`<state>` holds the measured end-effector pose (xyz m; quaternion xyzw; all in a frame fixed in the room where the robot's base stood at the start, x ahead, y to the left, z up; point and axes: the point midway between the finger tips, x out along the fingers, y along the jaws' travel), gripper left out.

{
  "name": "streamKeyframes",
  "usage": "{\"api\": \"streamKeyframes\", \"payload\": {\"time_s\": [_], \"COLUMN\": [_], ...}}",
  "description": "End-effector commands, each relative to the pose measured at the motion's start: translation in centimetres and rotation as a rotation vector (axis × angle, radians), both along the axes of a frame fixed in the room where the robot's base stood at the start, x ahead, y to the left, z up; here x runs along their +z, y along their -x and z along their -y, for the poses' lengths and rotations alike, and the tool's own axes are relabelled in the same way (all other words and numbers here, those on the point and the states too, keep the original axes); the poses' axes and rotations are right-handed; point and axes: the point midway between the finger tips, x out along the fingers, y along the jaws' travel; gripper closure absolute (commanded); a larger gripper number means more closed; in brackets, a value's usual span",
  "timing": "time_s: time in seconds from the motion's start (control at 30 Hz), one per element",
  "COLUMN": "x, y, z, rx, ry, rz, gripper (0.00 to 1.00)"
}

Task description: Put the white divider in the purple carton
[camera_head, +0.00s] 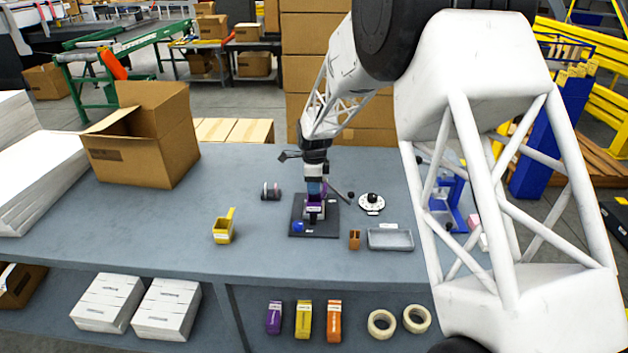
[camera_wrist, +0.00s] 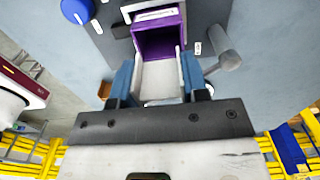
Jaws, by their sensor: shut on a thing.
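The purple carton (camera_head: 315,208) stands on a dark fixture plate (camera_head: 327,226) on the bench, below my gripper (camera_head: 315,188). In the wrist view the carton (camera_wrist: 160,40) shows its open mouth, just beyond the fingertips. My gripper (camera_wrist: 157,82) has its blue fingers on either side of a white piece, which I take to be the white divider (camera_wrist: 161,78). The piece reaches up to the carton's mouth in the wrist view. I cannot tell whether its far end is inside the carton. In the head view my gripper hides the divider.
A blue knob (camera_head: 298,227) sits on the plate's left. A yellow open carton (camera_head: 223,230) stands to the left. A cardboard box (camera_head: 145,150) stands far left.

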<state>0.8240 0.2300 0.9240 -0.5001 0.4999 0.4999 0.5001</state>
Motion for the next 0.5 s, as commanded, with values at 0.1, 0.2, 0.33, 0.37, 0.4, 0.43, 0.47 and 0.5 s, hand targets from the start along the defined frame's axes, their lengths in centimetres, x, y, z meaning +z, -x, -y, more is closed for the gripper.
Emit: {"api": "streamKeyframes", "payload": {"time_s": [0.1, 0.2, 0.33, 0.37, 0.4, 0.43, 0.47, 0.5], "x": [-0.9, -1.6, -2.4, -2.5, -2.7, -2.8, -2.9, -3.0], "y": [0.0, 0.0, 0.0, 0.0, 0.0, 0.0, 0.0, 0.0], "z": [0.0, 0.0, 0.0, 0.0, 0.0, 0.0, 0.0, 0.0], "rx": [0.000, 0.000, 0.000, 0.000, 0.000, 0.000, 0.000, 0.000], "ry": [0.000, 0.000, 0.000, 0.000, 0.000, 0.000, 0.000, 0.000], "rz": [-0.001, -0.002, -0.001, -0.001, -0.001, 0.000, 0.000, -0.001], "gripper": [0.80, 0.80, 0.80, 0.80, 0.80, 0.80, 0.80, 0.80]}}
